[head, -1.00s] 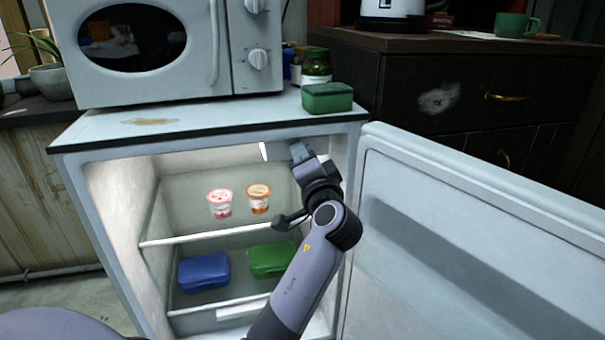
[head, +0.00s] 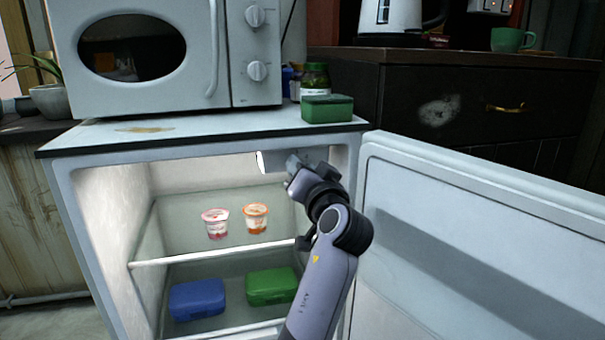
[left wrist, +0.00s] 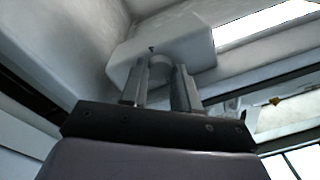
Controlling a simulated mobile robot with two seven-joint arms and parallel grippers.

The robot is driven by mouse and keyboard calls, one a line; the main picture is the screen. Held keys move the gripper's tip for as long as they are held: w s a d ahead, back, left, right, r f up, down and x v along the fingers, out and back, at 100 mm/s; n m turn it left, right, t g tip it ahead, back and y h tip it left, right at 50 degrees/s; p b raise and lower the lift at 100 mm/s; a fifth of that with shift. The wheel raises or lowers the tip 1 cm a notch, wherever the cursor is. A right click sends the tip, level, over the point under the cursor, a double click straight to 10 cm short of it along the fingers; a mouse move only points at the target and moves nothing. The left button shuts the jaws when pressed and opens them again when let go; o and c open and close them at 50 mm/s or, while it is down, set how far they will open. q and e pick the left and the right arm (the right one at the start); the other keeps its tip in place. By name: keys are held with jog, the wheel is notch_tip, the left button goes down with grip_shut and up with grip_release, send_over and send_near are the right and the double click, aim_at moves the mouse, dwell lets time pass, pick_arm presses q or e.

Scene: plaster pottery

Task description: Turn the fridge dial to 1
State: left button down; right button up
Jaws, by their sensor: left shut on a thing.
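The fridge dial (left wrist: 160,66) is a small pale round knob on the pale housing box (left wrist: 197,38) under the fridge ceiling, seen in the left wrist view. My left gripper (left wrist: 158,76) has its two fingers on either side of the knob and is shut on it. No numbers on the dial can be read. In the head view my left gripper (head: 295,168) reaches up inside the open fridge (head: 205,138) at the top right, by the housing. There the gripper and wrist hide the dial. My right gripper is not in view.
The fridge door (head: 480,230) stands open to the right. Two yogurt cups (head: 215,223) (head: 256,218) sit on the upper shelf, with a blue box (head: 197,299) and a green box (head: 271,286) below. A microwave (head: 160,55) and green container (head: 327,108) stand on top.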

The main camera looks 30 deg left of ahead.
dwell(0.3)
pick_arm(q)
jog(key=c, duration=0.8)
grip_release()
jog(key=shift+s, duration=0.1)
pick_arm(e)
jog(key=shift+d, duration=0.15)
